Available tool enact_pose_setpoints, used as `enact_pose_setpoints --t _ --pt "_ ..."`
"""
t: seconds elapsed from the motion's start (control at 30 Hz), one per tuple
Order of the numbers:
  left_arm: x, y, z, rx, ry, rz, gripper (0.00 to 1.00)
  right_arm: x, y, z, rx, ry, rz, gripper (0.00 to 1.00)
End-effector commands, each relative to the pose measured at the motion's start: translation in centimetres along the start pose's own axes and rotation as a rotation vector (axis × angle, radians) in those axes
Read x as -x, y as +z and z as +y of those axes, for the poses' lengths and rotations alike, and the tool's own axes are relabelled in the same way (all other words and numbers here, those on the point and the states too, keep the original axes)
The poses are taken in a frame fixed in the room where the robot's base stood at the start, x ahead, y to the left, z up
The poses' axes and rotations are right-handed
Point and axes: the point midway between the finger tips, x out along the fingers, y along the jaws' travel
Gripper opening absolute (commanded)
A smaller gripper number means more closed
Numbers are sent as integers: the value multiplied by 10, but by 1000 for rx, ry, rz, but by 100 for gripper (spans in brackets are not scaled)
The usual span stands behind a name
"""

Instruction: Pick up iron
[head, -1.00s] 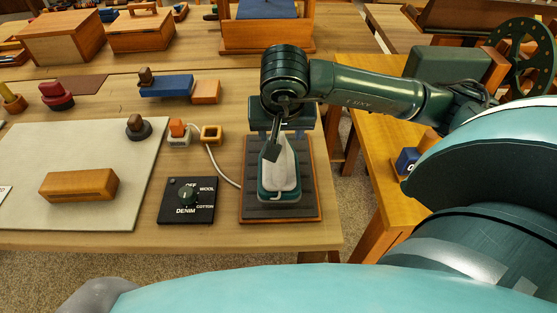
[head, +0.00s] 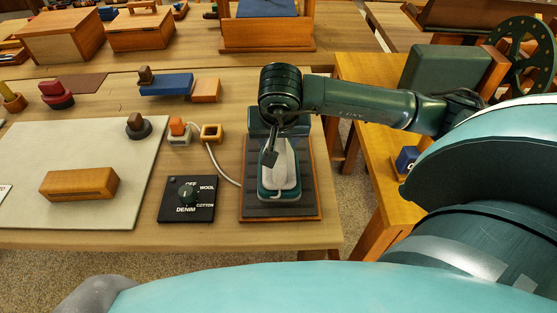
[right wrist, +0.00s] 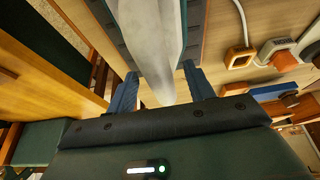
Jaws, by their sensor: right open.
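The iron (head: 285,172) has a pale grey upper part and a teal lower rim. It rests on a dark ridged pad with a wooden frame (head: 316,206) at the table's right end. My right gripper (head: 281,137) is over the iron's far end, pointing down, partly hidden by its own wrist. In the right wrist view, the gripper (right wrist: 162,90) is open, with one blue finger on each side of the iron's pale part (right wrist: 155,45). Whether the fingers touch it cannot be told. My left gripper is not in view.
A black dial panel (head: 187,199) lies left of the pad. A wooden block (head: 80,185) sits on a pale mat (head: 110,217). A gap separates this table from the right-hand bench (head: 390,165).

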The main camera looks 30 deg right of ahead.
Motion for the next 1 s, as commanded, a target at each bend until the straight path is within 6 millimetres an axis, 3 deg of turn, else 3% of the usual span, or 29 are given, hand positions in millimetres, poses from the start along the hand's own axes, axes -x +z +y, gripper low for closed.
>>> enact_pose_setpoints --t 0.6,1.0 --pt "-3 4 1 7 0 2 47 -2 1 0 0 0 0 53" --pt "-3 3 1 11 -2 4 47 -2 1 0 0 1 0 20"
